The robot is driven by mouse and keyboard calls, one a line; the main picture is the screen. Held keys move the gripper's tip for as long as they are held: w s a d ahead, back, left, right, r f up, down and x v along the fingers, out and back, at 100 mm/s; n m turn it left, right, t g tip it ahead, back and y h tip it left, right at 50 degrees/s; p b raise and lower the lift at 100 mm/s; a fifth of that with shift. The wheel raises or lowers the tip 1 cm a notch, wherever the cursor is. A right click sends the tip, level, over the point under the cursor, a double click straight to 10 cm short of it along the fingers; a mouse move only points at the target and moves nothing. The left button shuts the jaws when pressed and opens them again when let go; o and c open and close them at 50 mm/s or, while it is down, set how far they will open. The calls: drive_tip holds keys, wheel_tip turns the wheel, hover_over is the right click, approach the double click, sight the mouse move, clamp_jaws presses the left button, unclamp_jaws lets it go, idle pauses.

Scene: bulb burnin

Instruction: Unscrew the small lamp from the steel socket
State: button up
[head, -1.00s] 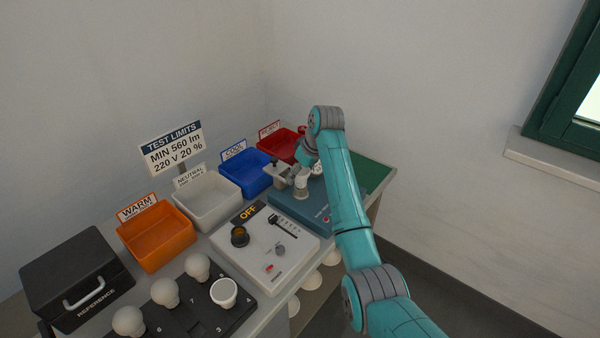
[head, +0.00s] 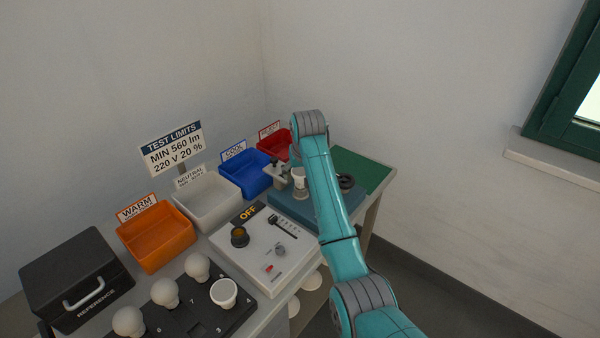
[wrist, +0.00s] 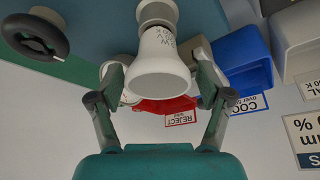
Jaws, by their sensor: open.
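A small white lamp (wrist: 158,68) with dark print stands in the middle of the wrist view, its wide end toward the camera. Its narrow end meets a pale round socket part (wrist: 156,12) at the top edge; I cannot tell how far it is seated. My gripper (wrist: 160,82) is open, with one finger on each side of the lamp. I cannot tell whether either finger touches it. In the head view the lamp (head: 299,180) stands on the teal station (head: 290,206), just left of my arm. My gripper is hidden behind the arm there.
A black ring-shaped knob (head: 346,182) sits on the station, right of my arm. A grey fixture (head: 277,172) stands close left of the lamp. Red (head: 273,143), blue (head: 243,173), white (head: 206,202) and orange (head: 156,238) bins line the back. A control panel (head: 285,262) is in front.

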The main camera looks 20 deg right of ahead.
drive_tip(key=shift+c, duration=0.2)
drive_tip(key=c, duration=1)
drive_tip(key=n+y, duration=0.1)
drive_tip(key=n, duration=0.2)
drive_tip(key=n+y, duration=0.1)
drive_tip(key=n, duration=0.2)
drive_tip(key=shift+g, duration=0.4)
drive_tip(key=n+y, duration=0.1)
drive_tip(key=n, duration=0.1)
drive_tip(key=n+g, duration=0.1)
drive_tip(key=n, duration=0.2)
drive_tip(key=shift+s+a+n+y, duration=0.1)
drive_tip(key=shift+n+y, duration=0.2)
drive_tip(key=shift+y, duration=0.1)
drive_tip(key=n+g, duration=0.1)
drive_tip(key=n, duration=0.2)
drive_tip(key=n+g+y, duration=0.1)
drive_tip(key=n, duration=0.2)
drive_tip(key=shift+s+g, duration=0.1)
drive_tip(key=shift+g, duration=0.3)
drive_tip(key=n+g, duration=0.1)
drive_tip(key=n, duration=0.4)
drive_tip(key=shift+s+a+g, duration=0.1)
drive_tip(key=shift+g, duration=0.3)
drive_tip(key=o, duration=1)
drive_tip(key=shift+o, duration=0.2)
